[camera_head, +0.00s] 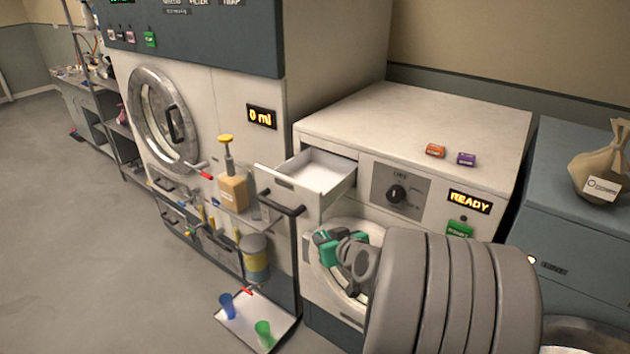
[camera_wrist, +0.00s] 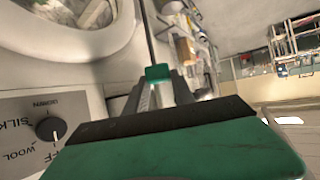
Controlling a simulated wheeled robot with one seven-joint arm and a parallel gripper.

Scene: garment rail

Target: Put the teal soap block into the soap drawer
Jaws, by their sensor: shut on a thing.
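The teal soap block (camera_wrist: 158,72) shows in the wrist view between the tips of my gripper (camera_wrist: 158,84), which is shut on it. In the head view my gripper (camera_head: 328,248) is in front of the washer's round door, below and to the right of the soap drawer. Its green parts there cannot be surely told from the block. The soap drawer (camera_head: 318,170) is pulled open at the washer's upper left and its visible inside is empty. The block is outside the drawer.
An orange block (camera_head: 435,150) and a purple block (camera_head: 466,159) lie on the washer top. A dial (camera_head: 396,194) and a READY display (camera_head: 469,202) are right of the drawer. A pump bottle (camera_head: 232,185) stands left of it. A tray with cups (camera_head: 263,330) is low at left.

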